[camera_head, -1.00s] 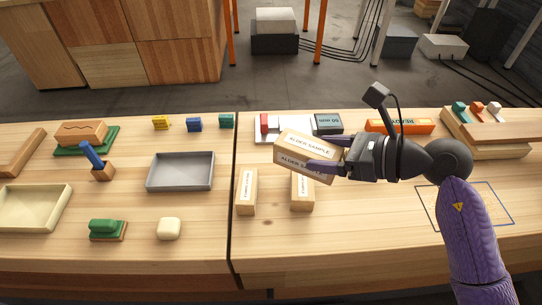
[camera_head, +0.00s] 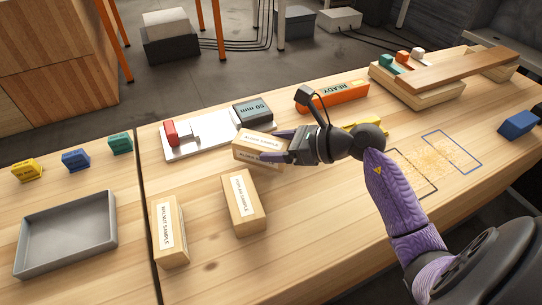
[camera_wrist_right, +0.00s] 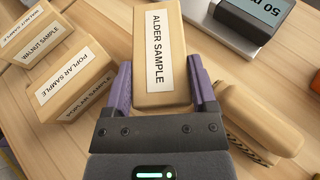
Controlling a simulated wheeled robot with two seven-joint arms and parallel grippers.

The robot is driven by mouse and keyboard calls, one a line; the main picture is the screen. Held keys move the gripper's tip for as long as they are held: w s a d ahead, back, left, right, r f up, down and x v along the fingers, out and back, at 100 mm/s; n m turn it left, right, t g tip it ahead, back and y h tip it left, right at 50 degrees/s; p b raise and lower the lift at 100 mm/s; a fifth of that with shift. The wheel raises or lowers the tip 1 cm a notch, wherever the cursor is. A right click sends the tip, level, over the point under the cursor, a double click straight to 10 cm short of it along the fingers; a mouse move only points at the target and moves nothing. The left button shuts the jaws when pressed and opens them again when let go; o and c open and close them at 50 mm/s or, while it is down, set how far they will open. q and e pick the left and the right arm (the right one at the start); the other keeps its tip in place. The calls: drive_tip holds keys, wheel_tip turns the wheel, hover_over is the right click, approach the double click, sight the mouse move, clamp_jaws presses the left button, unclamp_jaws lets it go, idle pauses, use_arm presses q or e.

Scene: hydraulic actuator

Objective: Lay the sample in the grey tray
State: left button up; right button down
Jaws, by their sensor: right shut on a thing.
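The alder sample (camera_head: 256,150), a pale wooden block with a white label, is held between the fingers of my right gripper (camera_head: 282,147). The label reads ALDER SAMPLE in the right wrist view (camera_wrist_right: 157,50), where the purple fingers of the gripper (camera_wrist_right: 160,85) flank the block. The block appears above the table at the front edge of the measuring device; its exact height is unclear. The grey tray (camera_head: 68,236) is empty, at the lower left of the head view, well left of the gripper. My left gripper does not show.
The walnut sample (camera_head: 168,232) and poplar sample (camera_head: 242,203) stand between the tray and my right gripper. Behind is the white measuring device (camera_head: 215,135) with its 50 mm display (camera_head: 253,112). Yellow, blue (camera_head: 76,160) and green blocks lie behind the tray. A seam splits the tabletops.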

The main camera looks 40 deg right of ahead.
wheel_tip(320, 180, down, 2)
drive_tip(key=shift+f+b, duration=0.2)
drive_tip(key=shift+b, duration=0.15)
drive_tip(key=shift+r, duration=0.25)
drive_tip(key=shift+f, duration=0.2)
drive_tip(key=shift+c, duration=0.8)
unclamp_jaws()
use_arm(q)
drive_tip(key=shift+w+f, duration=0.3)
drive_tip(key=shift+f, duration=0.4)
use_arm(e)
drive_tip(key=shift+r, duration=0.1)
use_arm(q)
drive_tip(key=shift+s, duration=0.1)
